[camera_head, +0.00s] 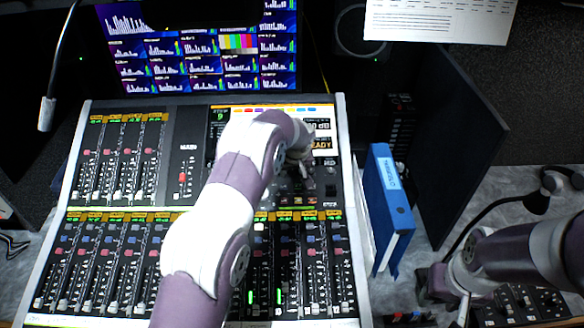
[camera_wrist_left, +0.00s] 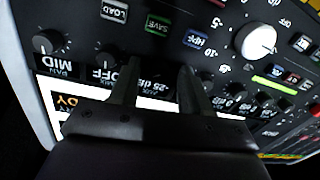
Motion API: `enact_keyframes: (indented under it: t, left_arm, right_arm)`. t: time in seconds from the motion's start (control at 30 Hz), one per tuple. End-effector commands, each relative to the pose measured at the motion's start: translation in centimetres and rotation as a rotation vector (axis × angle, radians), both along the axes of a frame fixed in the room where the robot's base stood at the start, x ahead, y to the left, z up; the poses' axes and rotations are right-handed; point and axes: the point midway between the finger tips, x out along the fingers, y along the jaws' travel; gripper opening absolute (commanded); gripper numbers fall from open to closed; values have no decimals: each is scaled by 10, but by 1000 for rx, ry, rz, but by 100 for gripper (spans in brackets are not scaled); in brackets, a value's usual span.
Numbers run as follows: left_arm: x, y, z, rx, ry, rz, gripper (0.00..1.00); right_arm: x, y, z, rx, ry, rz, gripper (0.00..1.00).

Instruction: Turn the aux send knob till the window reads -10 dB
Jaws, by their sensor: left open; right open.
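The mixing console (camera_head: 190,150) fills the middle of the head view. My left arm reaches across it, and my left gripper (camera_head: 307,178) is low over the control panel at its upper right. In the left wrist view the left gripper (camera_wrist_left: 158,70) is open, its two dark fingers pointing at a row of small black knobs. A window label (camera_wrist_left: 150,86) marked AUX lies between the fingers; it seems to read in the twenties of dB, but is partly covered. The aux knob between the fingertips is too dark to make out. My right gripper (camera_head: 436,284) is at the lower right, open, away from the console.
In the left wrist view a pan knob (camera_wrist_left: 46,42) is to the left, and a large white knob (camera_wrist_left: 256,40) is to the right. A blue binder (camera_head: 388,200) stands right of the console. A monitor (camera_head: 200,50) stands behind it. A gooseneck microphone (camera_head: 47,112) hangs at left.

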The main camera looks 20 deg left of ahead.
Motion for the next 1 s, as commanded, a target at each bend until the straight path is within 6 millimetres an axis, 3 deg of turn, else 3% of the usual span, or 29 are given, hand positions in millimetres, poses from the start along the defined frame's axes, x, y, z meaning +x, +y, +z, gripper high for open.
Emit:
enact_keyframes:
  t: [0.07, 0.2, 0.23, 0.63, 1.0]
  left_arm:
    - [0, 0, 0, 0, 0, 0, 47]
    - [0, 0, 0, 0, 0, 0, 5]
    - [0, 0, 0, 0, 0, 0, 0]
    - [0, 0, 0, 20, 5, -50, 0]
    - [-1, 0, -1, 127, 35, -310, 0]
  right_arm:
    - [0, 0, 0, 0, 0, 0, 43]
    - [0, 0, 0, 0, 0, 0, 43]
    - [0, 0, 0, 0, 0, 0, 43]
    - [0, 0, -3, 0, 0, 0, 43]
    - [0, 0, -13, 0, 0, 0, 43]
